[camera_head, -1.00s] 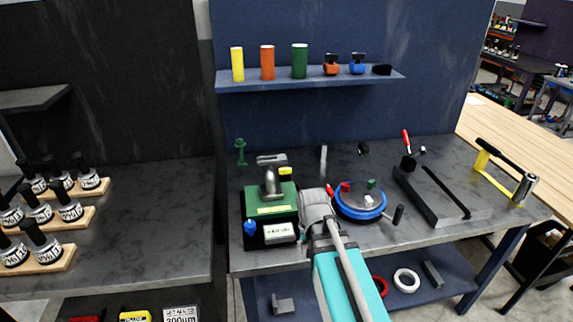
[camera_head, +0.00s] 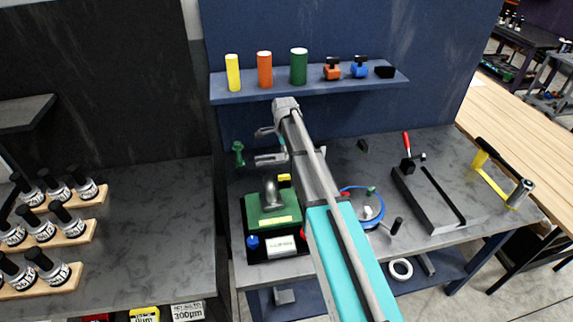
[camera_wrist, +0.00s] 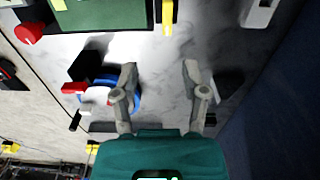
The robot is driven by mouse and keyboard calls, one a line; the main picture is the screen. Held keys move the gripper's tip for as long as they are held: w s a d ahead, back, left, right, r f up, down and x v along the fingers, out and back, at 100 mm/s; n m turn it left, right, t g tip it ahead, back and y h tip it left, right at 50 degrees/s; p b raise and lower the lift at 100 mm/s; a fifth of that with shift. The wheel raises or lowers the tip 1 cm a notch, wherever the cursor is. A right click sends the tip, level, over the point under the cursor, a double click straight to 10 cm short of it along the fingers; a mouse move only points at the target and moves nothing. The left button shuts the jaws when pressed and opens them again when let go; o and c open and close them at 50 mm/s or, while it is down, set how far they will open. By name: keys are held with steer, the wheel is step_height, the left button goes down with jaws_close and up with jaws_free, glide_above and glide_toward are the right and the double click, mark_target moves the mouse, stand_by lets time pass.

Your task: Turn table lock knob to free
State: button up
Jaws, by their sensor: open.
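The green-topped unit (camera_head: 262,222) stands on the bench with a grey bent post on top and a blue knob (camera_head: 252,242) at its front left corner. A red knob (camera_wrist: 28,33) shows at the top left in the wrist view. The round blue-rimmed table (camera_head: 377,219) is partly hidden behind my arm; its blue rim also shows in the wrist view (camera_wrist: 137,100), with red, black and white parts on it. I cannot tell which part is the table lock knob. My gripper (camera_head: 266,146) is open and empty, above the bench behind the green unit, touching nothing.
A shelf (camera_head: 310,86) with coloured cylinders and small clamps runs along the blue back panel, close to my wrist. A grey slotted block (camera_head: 425,200) with a red-handled clamp (camera_head: 407,145) stands to the right. Bottles in wooden racks (camera_head: 45,235) stand on the left bench.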

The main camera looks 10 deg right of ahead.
mark_target(284, 175)
steer(key=shift+w+a+r+m, duration=0.1)
steer(key=shift+w+r+m, duration=0.2)
steer(key=shift+w, duration=0.3)
steer(key=shift+f, duration=0.25)
step_height(284, 175, down, 13)
steer(key=b, duration=1.3)
steer(key=shift+f+b, duration=0.2)
steer(key=shift+b, duration=0.15)
steer(key=shift+s, duration=0.1)
jaws_close()
